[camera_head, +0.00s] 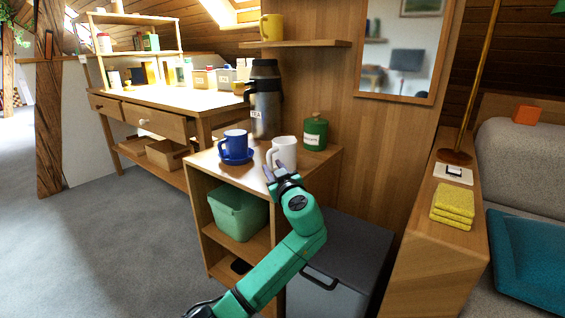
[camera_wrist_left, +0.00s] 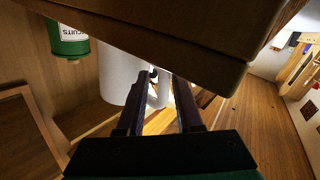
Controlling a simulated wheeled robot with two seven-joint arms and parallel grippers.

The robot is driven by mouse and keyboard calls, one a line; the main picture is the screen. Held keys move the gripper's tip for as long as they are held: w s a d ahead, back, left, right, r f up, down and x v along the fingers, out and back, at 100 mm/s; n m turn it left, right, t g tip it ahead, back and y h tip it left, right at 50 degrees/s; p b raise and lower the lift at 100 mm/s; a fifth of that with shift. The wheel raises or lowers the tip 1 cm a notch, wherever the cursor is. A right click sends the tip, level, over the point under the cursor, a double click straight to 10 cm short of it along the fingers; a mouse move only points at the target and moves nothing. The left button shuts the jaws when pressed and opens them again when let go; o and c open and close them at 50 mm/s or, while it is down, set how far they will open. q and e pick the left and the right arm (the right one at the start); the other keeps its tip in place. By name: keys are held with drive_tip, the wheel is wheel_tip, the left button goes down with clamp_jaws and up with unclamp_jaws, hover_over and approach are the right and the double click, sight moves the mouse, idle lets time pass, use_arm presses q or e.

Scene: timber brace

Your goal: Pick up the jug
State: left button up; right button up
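A white jug (camera_head: 284,152) stands upright on top of the small wooden cabinet (camera_head: 325,155). My left gripper (camera_head: 271,172) is at its near side, low by its handle. In the left wrist view the white jug (camera_wrist_left: 122,75) is just beyond the fingers. Its handle shows between the two spread fingertips (camera_wrist_left: 160,82), with gaps visible, so the gripper looks open. I cannot tell whether a finger touches the jug. My right gripper is in neither view.
A blue cup on a saucer (camera_head: 236,148) stands left of the jug. A tall steel flask (camera_head: 265,105) is behind, and a green biscuit canister (camera_head: 315,132) is at the right, also in the wrist view (camera_wrist_left: 66,38). A grey bin (camera_head: 345,255) stands right of the cabinet.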

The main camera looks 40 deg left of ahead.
use_arm(q)
clamp_jaws()
drive_tip(key=shift+d+r, duration=0.1)
idle(1.2)
